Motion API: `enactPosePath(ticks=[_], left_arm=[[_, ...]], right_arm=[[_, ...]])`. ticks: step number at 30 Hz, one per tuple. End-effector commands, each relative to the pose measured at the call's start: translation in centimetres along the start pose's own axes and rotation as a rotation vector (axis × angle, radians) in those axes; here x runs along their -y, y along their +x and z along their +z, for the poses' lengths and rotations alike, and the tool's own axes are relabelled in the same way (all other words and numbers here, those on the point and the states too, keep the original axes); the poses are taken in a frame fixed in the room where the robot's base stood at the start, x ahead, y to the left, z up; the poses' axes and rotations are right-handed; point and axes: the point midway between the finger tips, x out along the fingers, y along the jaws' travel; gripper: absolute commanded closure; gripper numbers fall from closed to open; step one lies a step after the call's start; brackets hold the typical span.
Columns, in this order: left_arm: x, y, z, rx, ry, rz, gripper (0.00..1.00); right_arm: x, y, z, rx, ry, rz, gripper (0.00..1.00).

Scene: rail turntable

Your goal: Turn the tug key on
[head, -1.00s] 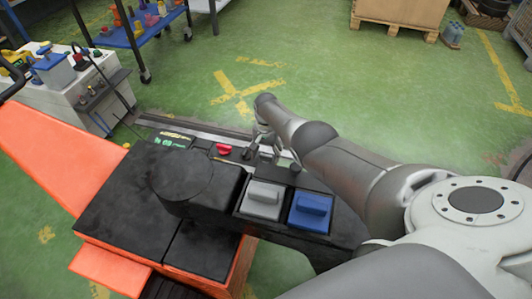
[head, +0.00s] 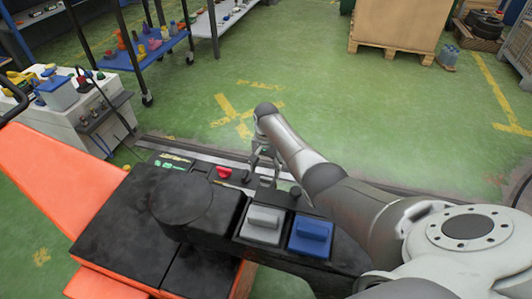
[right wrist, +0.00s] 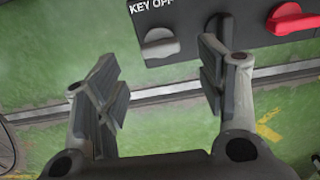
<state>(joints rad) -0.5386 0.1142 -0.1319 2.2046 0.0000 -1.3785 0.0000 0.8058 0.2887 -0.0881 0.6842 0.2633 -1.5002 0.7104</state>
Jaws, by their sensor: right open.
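The tug key (right wrist: 160,42) is a grey knob on the black panel, below printed white letters that start "KEY O", in the right wrist view. The rest of the label is cut off or hidden. My right gripper (right wrist: 160,68) is open. Its two fingers stand apart on either side of the key in the picture; I see no contact, and the depth between them is hard to judge. In the head view my right gripper (head: 264,172) points down at the far edge of the black console (head: 110,222). The left gripper is not in view.
A red switch (head: 224,172) sits beside the key area; it also shows in the right wrist view (right wrist: 293,19). A grey block (head: 263,224) and a blue block (head: 310,236) sit on the console's near side. Green floor (head: 300,100) lies beyond.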

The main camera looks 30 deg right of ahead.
Motion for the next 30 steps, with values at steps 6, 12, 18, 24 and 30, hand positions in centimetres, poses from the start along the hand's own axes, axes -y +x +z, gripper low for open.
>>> enactPosePath(ticks=[6,12,18,24,30], left_arm=[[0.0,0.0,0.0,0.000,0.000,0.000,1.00],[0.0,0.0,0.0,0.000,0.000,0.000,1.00],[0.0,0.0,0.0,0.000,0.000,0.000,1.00],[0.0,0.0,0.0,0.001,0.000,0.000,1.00],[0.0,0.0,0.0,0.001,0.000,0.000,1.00]], right_arm=[[0.1,-3.7,-0.1,-0.004,0.001,-0.004,0.36],[0.0,-6.0,-0.1,-0.002,0.002,-0.002,0.36],[0.0,-6.8,-0.1,-0.001,0.002,-0.001,0.36],[0.0,-6.8,-0.1,-0.001,0.002,-0.001,0.36],[0.0,-6.7,-0.1,-0.001,0.001,-0.001,0.36]])
